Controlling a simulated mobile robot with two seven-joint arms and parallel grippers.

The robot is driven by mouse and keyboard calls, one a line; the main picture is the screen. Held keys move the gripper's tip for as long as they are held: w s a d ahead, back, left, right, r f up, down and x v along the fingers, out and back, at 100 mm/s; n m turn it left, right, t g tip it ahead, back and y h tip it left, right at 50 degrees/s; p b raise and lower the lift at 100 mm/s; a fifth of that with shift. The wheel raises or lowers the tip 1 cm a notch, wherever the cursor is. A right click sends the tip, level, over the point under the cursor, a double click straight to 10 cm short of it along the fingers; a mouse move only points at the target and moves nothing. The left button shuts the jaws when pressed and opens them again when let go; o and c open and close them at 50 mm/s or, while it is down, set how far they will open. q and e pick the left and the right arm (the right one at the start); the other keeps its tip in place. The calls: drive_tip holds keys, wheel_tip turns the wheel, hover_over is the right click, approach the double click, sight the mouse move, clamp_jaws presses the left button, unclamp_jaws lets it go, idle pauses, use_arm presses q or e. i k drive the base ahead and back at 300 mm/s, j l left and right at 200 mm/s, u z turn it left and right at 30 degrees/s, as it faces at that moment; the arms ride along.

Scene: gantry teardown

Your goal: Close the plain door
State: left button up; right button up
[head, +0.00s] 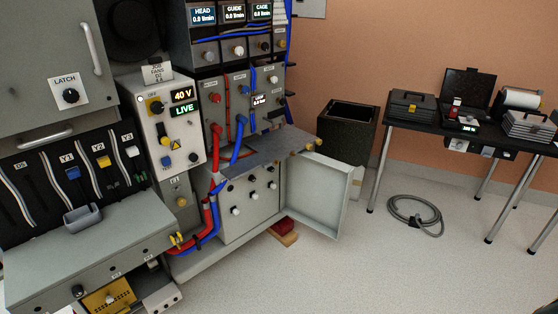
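A plain light-grey door (313,196) stands open at the right side of the low grey cabinet (232,225). It sticks out to the right over the floor, with its flat inner face and raised rim showing. Its near edge is apart from the cabinet front. A dark flat shelf (262,150) lies above the cabinet and partly covers the door's top left. Neither of my grippers shows in the head view.
A red block on a wooden piece (283,231) lies on the floor below the door. Red and blue hoses (209,220) run down left of the cabinet. A black bin (347,132) stands behind the door. A coiled grey hose (415,215) lies right; the front floor is clear.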

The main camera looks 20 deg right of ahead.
sight(316, 187)
drive_tip(key=i+l, duration=0.15)
drive_tip(key=l, duration=0.2)
drive_tip(key=i+l, duration=0.1)
drive_tip(key=l, duration=0.25)
drive_tip(key=i+l+u, duration=0.3)
drive_tip(key=l, duration=0.5)
drive_tip(key=l+u, duration=0.3)
drive_tip(key=l, duration=0.55)
drive_tip(key=l+u, duration=0.25)
drive_tip(key=l, duration=0.6)
drive_tip(key=l+u, duration=0.3)
drive_tip(key=l, duration=0.6)
drive_tip(key=k+l+u, duration=0.15)
drive_tip(key=l+u, duration=0.15)
drive_tip(key=l, duration=0.9)
drive_tip(key=k+l+u, duration=0.1)
drive_tip(key=l, duration=0.25)
drive_tip(key=k+l+u, duration=0.1)
drive_tip(key=l, duration=0.25)
drive_tip(key=k+l, duration=0.15)
drive_tip(key=k, duration=0.2)
drive_tip(key=k+l, duration=0.1)
drive_tip(key=k, duration=0.25)
drive_tip(key=l+u, duration=0.05)
